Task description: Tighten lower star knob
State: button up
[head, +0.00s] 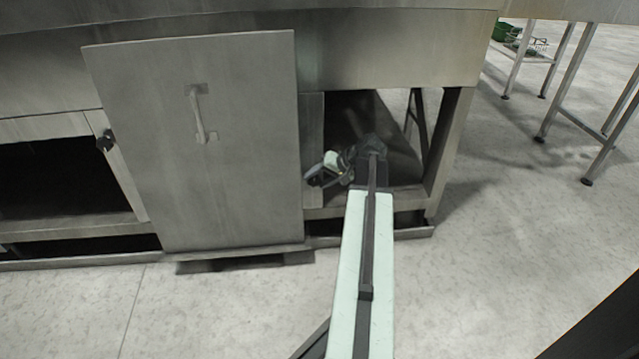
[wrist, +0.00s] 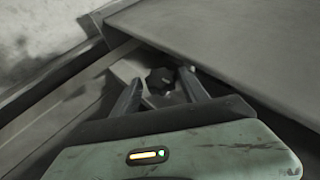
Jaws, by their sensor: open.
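A dark star knob (wrist: 160,80) shows in the wrist view on a narrow grey metal strip beside the edge of a flat metal panel (wrist: 230,35). My gripper (wrist: 159,76) is open, with one finger on each side of the knob in that picture. I cannot tell whether the fingers touch it or how deep they reach. In the head view my gripper (head: 310,178) is at the post just right of the panel (head: 240,110), and it hides any knob there. Another dark knob (head: 105,140) sits on the post left of the panel.
The panel has a vertical handle (head: 200,115). Dark open bays lie left of the panel and behind my arm. A lower frame rail (head: 400,232) runs along the floor. Free floor (head: 510,230) lies to the right, with a metal-legged table (head: 565,90) beyond.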

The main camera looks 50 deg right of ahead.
jog(key=c, duration=1.1)
jog(key=b, duration=0.1)
jog(key=f+b, duration=0.1)
jog(key=shift+s+d+t+y+b, duration=0.1)
jog(key=shift+d+t+y+b, duration=0.1)
jog(key=shift+t+y+b, duration=0.2)
jog(key=shift+f+m+t+y+b, duration=0.2)
jog(key=shift+m+t+y+b, duration=0.15)
jog(key=shift+b, duration=0.55)
jog(key=b, duration=0.1)
jog(key=t+y+b, duration=0.1)
jog(key=b, duration=0.1)
jog(key=shift+s+r+t+y, duration=0.1)
jog(key=shift+r+t+y, duration=0.1)
jog(key=shift+t+y, duration=0.05)
jog(key=shift+r+m, duration=0.25)
jog(key=o, duration=1.1)
